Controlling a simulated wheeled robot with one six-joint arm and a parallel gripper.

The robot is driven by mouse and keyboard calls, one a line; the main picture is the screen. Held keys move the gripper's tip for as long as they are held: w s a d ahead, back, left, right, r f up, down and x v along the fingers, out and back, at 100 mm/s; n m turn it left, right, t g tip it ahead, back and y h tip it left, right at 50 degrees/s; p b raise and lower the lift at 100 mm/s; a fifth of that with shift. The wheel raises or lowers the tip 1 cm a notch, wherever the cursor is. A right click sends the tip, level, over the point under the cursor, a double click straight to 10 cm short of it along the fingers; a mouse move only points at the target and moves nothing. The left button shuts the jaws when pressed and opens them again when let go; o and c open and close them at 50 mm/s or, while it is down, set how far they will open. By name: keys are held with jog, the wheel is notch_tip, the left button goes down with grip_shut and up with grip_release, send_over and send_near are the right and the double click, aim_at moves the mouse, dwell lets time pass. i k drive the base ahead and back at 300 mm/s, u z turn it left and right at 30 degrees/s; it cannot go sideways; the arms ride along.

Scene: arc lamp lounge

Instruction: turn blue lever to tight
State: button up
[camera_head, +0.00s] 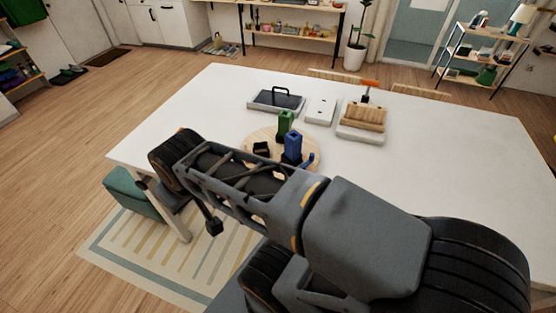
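A blue upright block (292,147) stands on a round pale wooden board (314,168) on the white table. A small blue handle (308,160) sticks out low at its right side; I take this as the blue lever. My arm hides the front of the board and perhaps part of the handle. A green upright block (285,122) stands just behind the blue one. A small black piece (262,149) sits left of them on the board. Any tight marking is too small to read. My arm crosses in front, and I cannot make out my gripper's fingers.
Behind the board are a dark tray with a handle (275,98), a white plate (320,111) and a wooden block on a white base (362,118). An orange-topped item (369,85) stands behind that. The table's right side is clear. A teal stool (134,194) stands at left.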

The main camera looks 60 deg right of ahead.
aim_at(312, 156)
jog(key=u, duration=0.6)
jog(key=k, duration=1.2)
jog(key=z, duration=1.55)
jog(key=k, duration=1.3)
jog(key=u, duration=0.75)
jog(key=i, duration=1.3)
jog(key=z, duration=0.2)
